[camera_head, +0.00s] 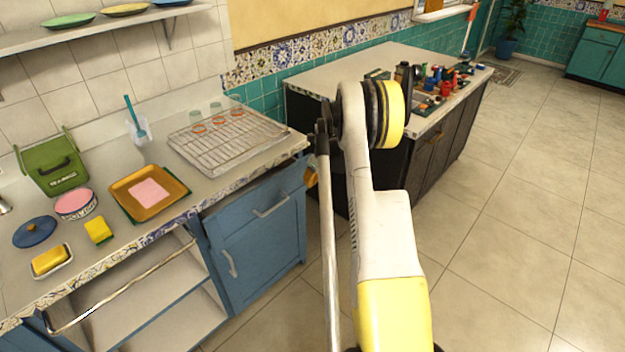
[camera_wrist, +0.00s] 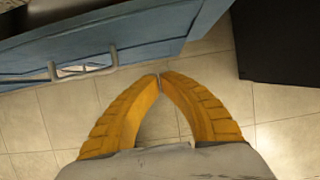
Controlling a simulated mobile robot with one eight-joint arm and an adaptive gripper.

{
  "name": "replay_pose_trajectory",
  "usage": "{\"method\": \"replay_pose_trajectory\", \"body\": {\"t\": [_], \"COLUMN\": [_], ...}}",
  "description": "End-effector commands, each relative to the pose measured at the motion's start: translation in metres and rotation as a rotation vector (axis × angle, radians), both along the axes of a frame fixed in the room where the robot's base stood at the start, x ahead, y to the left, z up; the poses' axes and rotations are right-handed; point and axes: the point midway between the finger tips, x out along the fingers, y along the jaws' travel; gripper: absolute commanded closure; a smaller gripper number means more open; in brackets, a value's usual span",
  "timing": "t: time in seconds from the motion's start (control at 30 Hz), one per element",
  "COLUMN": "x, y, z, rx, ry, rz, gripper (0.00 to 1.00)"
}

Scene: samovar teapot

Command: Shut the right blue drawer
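The right blue drawer (camera_head: 262,197) is at the top of the blue cabinet, under the countertop's right end, with a metal bar handle (camera_head: 271,206). A dark gap shows between the countertop and its front, so it looks partly open; how far is hard to tell. My gripper (camera_head: 311,176) is beside the cabinet's right front corner, mostly hidden by my arm. In the wrist view its yellow fingers (camera_wrist: 159,77) meet at the tips with nothing between them. There, a blue front (camera_wrist: 150,52) with a bar handle (camera_wrist: 84,70) lies ahead and left, apart from the fingertips.
A dark island counter (camera_head: 430,150) with several small items stands right of the cabinet. The countertop holds a wire rack (camera_head: 228,140), an orange tray (camera_head: 150,205) and a green box (camera_head: 55,165). Open shelves (camera_head: 130,300) lie left of the cabinet. Tiled floor (camera_head: 520,220) is clear at right.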

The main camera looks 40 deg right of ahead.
Motion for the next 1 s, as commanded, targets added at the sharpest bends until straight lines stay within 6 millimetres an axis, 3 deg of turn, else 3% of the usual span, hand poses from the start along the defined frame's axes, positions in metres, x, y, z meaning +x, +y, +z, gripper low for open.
{"method": "replay_pose_trajectory", "body": {"t": [0.03, 0.23, 0.5, 1.0], "x": [0.005, 0.02, 0.054, 0.059], "y": [0.0, 0.001, 0.003, 0.003], "z": [-0.015, -0.053, -0.048, -0.045], "rx": [0.0, -0.001, -0.001, 0.0], "ry": [0.0, 0.0, 0.001, 0.001], "rz": [0.001, 0.002, 0.001, 0.001], "gripper": [1.0, 1.0, 1.0, 1.0]}}
